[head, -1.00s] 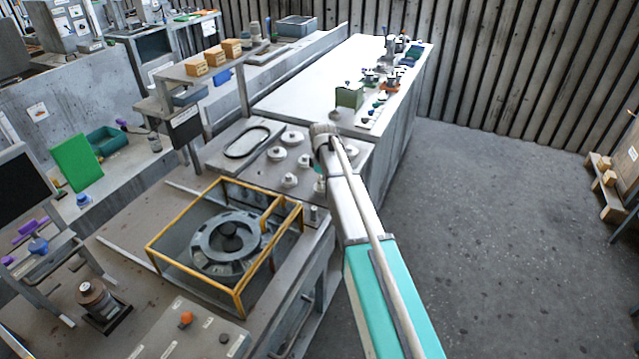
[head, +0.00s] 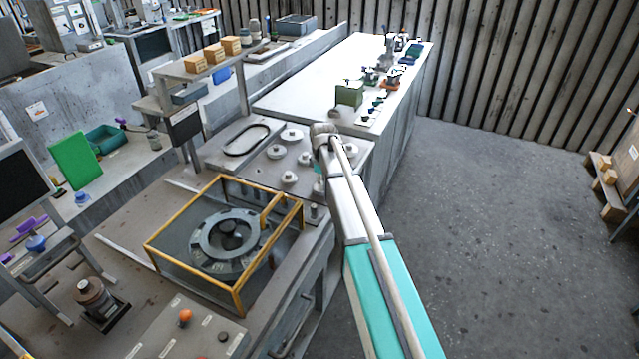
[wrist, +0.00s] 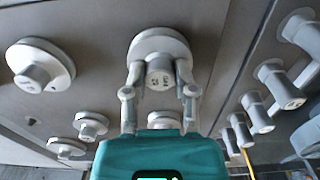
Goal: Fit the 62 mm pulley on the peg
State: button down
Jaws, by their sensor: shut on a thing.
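In the wrist view my gripper (wrist: 160,75) is shut on the hub of a grey pulley (wrist: 158,42), one finger on each side. The pulley's wide disc lies beyond the fingertips. The mark on its hub is too small to read surely, and I cannot tell whether the disc touches the plate. In the head view my arm hides the gripper and the held pulley. Other grey pulleys (wrist: 40,66) sit on the plate, also in the head view (head: 291,134). Several grey posts (wrist: 280,85) stand at the right of the wrist view; I cannot tell which is the peg.
A yellow-framed box (head: 240,298) around a round grey housing (head: 228,236) stands in front of the pulley plate. A belt loop (head: 246,140) lies left of the pulleys. A white bench (head: 310,85) with small parts lies beyond.

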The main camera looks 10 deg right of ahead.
jog(key=shift+c, duration=1.7)
grip_release()
jog(key=shift+r, duration=0.1)
jog(key=shift+r+p, duration=1.15)
jog(key=shift+p, duration=0.1)
notch_tip(320, 180, up, 5)
jog(key=p, duration=0.5)
jog(key=shift+s, duration=0.1)
